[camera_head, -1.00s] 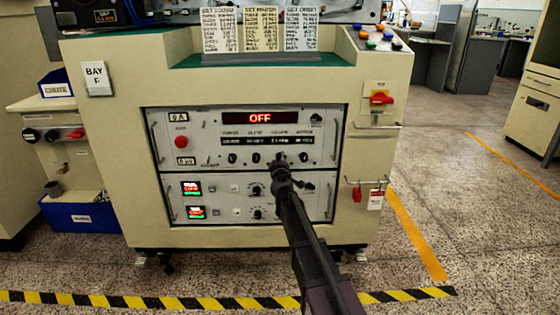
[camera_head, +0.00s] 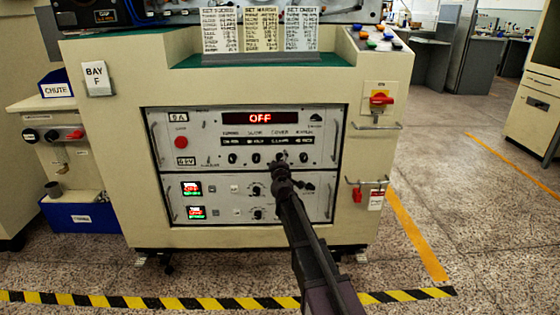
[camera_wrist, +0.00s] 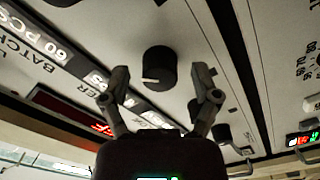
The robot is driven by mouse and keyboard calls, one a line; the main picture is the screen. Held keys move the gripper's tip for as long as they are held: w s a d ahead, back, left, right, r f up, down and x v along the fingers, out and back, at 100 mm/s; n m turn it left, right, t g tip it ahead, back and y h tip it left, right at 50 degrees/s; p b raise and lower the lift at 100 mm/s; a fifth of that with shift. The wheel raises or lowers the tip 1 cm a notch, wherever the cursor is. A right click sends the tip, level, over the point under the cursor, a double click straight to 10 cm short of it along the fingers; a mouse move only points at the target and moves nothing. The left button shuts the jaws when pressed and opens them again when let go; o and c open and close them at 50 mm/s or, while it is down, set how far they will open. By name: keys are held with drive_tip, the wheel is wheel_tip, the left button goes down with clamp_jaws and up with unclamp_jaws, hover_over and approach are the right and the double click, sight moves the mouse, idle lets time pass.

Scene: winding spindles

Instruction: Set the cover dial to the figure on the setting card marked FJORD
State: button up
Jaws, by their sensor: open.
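The cover dial (camera_wrist: 160,68) is a black round knob with a white pointer mark toward the left in the wrist view. My gripper (camera_wrist: 163,86) is open, with one finger on each side of the knob; contact cannot be told. In the head view my gripper (camera_head: 281,163) is in front of the third knob of the row, under the COVER label, and mostly hides it. The window above it is too blurred to read surely.
The display (camera_head: 260,118) on the panel reads OFF. Neighbouring knobs (camera_head: 256,158) sit close to the left of the cover dial, and a batch knob is on its right. Metal handles (camera_head: 338,142) flank the panel. A red switch (camera_head: 381,99) is at the right.

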drive_tip(key=s, duration=1.1)
drive_tip(key=shift+s+a, duration=0.25)
drive_tip(key=shift+s, duration=0.15)
drive_tip(key=s+d+f+m+g+h+p, duration=0.3)
drive_tip(key=s+d+m+g+h+p, duration=0.45)
drive_tip(key=s+d, duration=0.6)
drive_tip(key=s+a+m+g+y+p, duration=0.3)
drive_tip(key=s+g+y+p, duration=0.5)
drive_tip(key=s+g, duration=0.5)
wheel_tip(320, 180, up, 37)
drive_tip(key=s+t+p, duration=0.2)
drive_tip(key=p, duration=3.4)
drive_tip(key=shift+s+f+p, duration=0.15)
drive_tip(key=shift+f+p, duration=0.05)
drive_tip(key=shift+p, duration=0.2)
drive_tip(key=shift+t, duration=0.25)
